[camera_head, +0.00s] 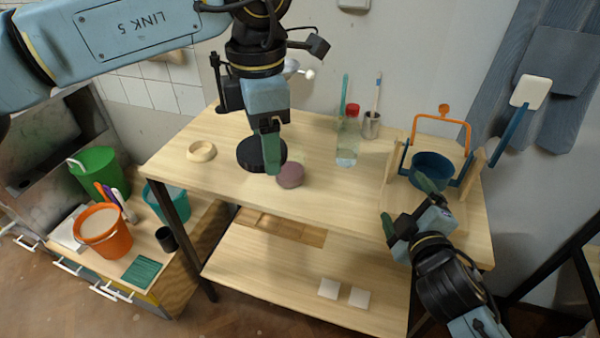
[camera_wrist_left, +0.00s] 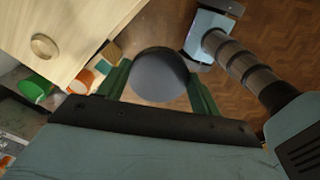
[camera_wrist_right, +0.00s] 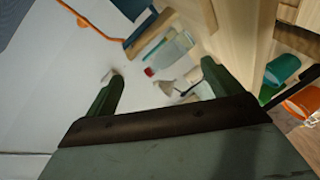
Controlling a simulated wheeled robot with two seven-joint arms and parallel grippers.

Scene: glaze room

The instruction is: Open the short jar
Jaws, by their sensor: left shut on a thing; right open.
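My left gripper (camera_head: 268,150) is shut on a dark, round, lid-like disc (camera_head: 258,154). The disc also shows as a grey circle between the green fingers in the left wrist view (camera_wrist_left: 159,75), with floor behind it. A low, round mauve thing (camera_head: 290,175) sits on the table just right of the left fingertips. I cannot tell whether it is the short jar's body. My right gripper (camera_head: 408,208) is open and empty near the table's front right; its spread fingers show in the right wrist view (camera_wrist_right: 160,95).
The table (camera_head: 330,205) also bears a beige ring (camera_head: 201,151), a clear bottle with a red cap (camera_head: 347,140), a brush cup (camera_head: 371,125) and a blue bowl (camera_head: 432,171) in a wooden stand. The table's front middle is clear. Buckets stand at the left.

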